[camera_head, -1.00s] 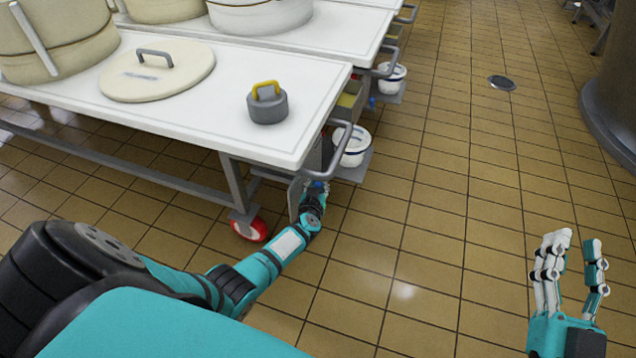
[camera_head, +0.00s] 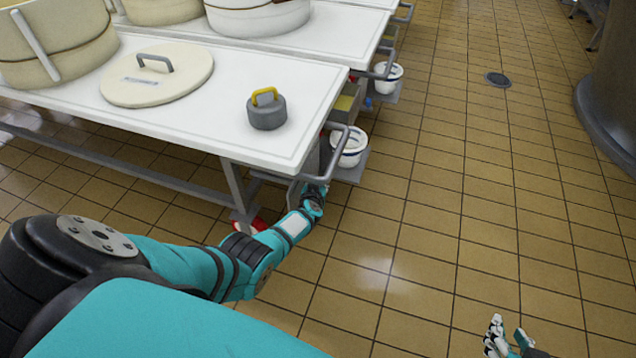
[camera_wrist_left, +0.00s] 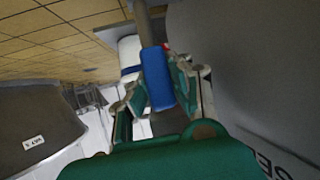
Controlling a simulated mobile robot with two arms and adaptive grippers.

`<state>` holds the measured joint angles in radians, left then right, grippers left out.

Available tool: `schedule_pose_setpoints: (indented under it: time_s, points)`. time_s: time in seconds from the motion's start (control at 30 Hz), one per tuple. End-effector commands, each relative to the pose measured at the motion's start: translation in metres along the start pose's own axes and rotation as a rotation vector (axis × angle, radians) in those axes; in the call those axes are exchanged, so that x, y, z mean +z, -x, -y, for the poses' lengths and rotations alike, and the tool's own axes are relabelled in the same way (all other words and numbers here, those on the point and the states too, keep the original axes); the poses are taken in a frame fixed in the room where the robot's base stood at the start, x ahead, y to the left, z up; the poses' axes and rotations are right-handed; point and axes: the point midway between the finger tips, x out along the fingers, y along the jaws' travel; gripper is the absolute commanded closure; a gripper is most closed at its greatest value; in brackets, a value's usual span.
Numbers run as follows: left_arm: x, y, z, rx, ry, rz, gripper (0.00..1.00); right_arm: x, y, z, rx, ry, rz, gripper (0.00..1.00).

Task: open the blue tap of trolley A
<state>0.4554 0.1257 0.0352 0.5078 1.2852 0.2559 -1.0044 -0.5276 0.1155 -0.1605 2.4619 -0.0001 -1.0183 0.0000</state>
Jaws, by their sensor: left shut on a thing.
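The near trolley (camera_head: 190,118) has a white top, and my left arm reaches down beside its right end. My left gripper (camera_head: 318,190) is low below the trolley's edge and mostly hidden in the head view. In the left wrist view, the blue tap handle (camera_wrist_left: 156,65) lies between the fingers of my left gripper (camera_wrist_left: 158,92), which is shut on it. No letter marking this trolley as A is readable. My right gripper (camera_head: 507,338) is low at the bottom right, partly cut off and over bare floor; its fingers look apart, with nothing between them.
A grey push handle (camera_head: 340,155) juts from the trolley's end, with a white bucket (camera_head: 352,148) on a side shelf. A grey weight (camera_head: 267,111) and a cream lid (camera_head: 158,80) lie on top.

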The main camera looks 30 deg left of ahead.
Motion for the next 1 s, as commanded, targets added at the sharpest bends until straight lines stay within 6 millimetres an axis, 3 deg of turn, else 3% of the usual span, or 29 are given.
schedule_pose_setpoints:
  time_s: [0.17, 0.2, 0.4, 0.77, 1.0]
  points:
    - [0.0, 0.0, -0.002, 0.002, 0.006, 0.001, 1.0, 0.0, 0.0, 0.0, 0.0, 0.0, -0.001, 0.7]
    - [0.0, 0.0, -0.002, 0.003, 0.006, 0.001, 0.82, 0.0, 0.0, 0.0, 0.0, 0.0, -0.002, 0.7]
    - [0.001, 0.001, -0.002, 0.002, 0.003, 0.001, 0.56, -0.001, 0.0, 0.0, 0.0, 0.0, -0.002, 0.7]
    - [0.003, 0.0, 0.0, 0.001, 0.002, -0.01, 0.56, 0.003, -0.003, 0.001, -0.001, 0.0, -0.003, 0.7]
    - [0.015, 0.003, 0.003, 0.009, 0.012, -0.094, 0.56, 0.026, -0.021, 0.001, -0.001, 0.0, -0.003, 0.7]
